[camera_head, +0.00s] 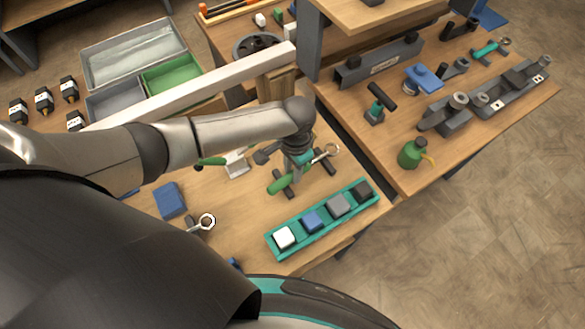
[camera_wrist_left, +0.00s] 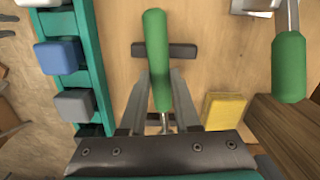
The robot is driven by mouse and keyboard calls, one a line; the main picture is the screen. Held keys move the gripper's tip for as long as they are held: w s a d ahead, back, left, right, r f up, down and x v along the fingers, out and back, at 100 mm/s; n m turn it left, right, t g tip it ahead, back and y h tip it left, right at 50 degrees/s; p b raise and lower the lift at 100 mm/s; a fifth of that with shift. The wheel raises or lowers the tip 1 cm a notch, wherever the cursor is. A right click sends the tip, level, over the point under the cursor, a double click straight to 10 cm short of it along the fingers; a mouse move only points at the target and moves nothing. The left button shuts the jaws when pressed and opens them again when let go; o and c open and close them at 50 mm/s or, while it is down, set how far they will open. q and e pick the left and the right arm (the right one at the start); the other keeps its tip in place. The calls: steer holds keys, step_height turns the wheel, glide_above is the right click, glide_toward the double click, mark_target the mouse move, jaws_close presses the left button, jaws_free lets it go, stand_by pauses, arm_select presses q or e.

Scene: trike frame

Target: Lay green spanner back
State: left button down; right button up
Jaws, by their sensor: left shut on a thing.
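The green spanner has a green handle (camera_head: 281,184) and a metal ring end (camera_head: 333,150). My left gripper (camera_head: 299,167) is shut on its shaft between handle and ring. In the left wrist view the green handle (camera_wrist_left: 155,50) points away from the left gripper (camera_wrist_left: 162,112). It crosses over a dark rest bar (camera_wrist_left: 182,50). Two dark rests lie under the spanner, one near the handle (camera_head: 288,189) and one near the ring (camera_head: 325,163). I cannot tell whether the spanner touches them. My right gripper is out of view.
A teal tray (camera_head: 276,242) with white, blue and grey blocks lies in front. Another ring-ended tool (camera_head: 207,221) and a blue block (camera_head: 170,200) lie left. A second green handle (camera_wrist_left: 289,66) and a yellow block (camera_wrist_left: 223,111) are right in the wrist view.

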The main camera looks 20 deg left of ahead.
arm_select(q)
steer(key=shift+f, duration=0.1)
steer(key=c, duration=0.5)
jaws_free()
steer(key=shift+c, duration=0.2)
step_height(320, 180, up, 15)
steer(key=p, duration=0.3)
steer(key=shift+w+d, duration=0.25)
steer(key=shift+w, duration=0.1)
